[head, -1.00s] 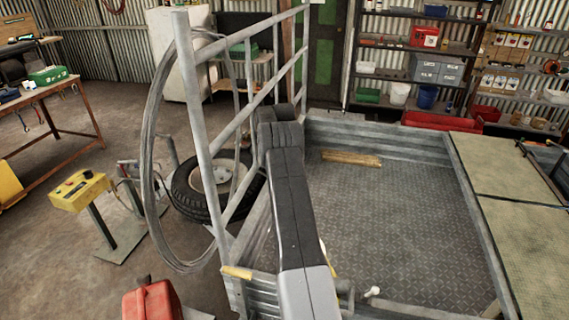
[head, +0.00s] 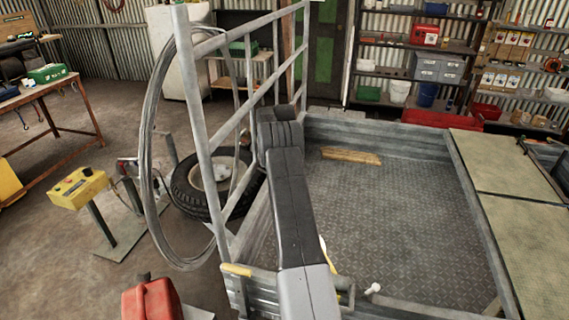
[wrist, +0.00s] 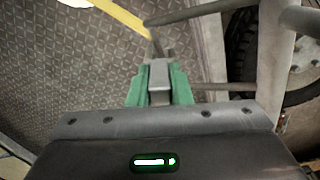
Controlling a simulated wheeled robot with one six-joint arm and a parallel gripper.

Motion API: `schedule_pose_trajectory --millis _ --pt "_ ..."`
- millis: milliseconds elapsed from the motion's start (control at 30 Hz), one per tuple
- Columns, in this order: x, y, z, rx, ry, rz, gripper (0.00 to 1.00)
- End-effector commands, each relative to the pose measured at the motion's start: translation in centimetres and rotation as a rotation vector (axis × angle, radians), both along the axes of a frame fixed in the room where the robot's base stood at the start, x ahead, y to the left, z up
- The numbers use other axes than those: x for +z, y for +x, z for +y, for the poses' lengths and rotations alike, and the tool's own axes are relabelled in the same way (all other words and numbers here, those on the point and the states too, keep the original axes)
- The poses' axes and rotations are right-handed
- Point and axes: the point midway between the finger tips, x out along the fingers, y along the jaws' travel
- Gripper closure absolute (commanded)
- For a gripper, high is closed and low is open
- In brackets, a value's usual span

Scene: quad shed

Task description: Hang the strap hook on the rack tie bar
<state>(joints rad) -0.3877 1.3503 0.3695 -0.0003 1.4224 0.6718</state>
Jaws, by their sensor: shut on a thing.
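In the wrist view my gripper (wrist: 158,85) has green fingers closed on a grey block, which I take to be the strap hook's body (wrist: 159,76). A thin dark rod rises from it towards a grey bar (wrist: 190,14). I cannot tell whether the rod touches that bar, or whether the bar is the tie bar. In the head view the grey tubular rack (head: 199,110) stands along the left side of the metal tray. My arm reaches over the tray beside the rack and hides my gripper and the hook there.
The tray floor (head: 390,205) is mostly clear, with a wooden block (head: 350,155) at the back. A grey coil (head: 147,165) hangs on the rack's left. A tyre (head: 188,190), a yellow control box (head: 79,187) and a red can (head: 151,298) stand left of the tray.

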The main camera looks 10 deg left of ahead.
Motion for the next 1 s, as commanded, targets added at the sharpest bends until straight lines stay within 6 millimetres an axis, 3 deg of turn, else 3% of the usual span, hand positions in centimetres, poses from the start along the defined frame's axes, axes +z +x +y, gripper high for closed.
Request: schedule_pose_trajectory --millis 867,900,1000 --pt "-2.2 0.0 0.0 0.000 0.001 -0.001 1.00" --pt "-2.2 0.0 0.0 0.000 0.001 -0.001 0.78" --pt "-2.1 0.0 0.0 0.000 0.001 -0.001 0.58"
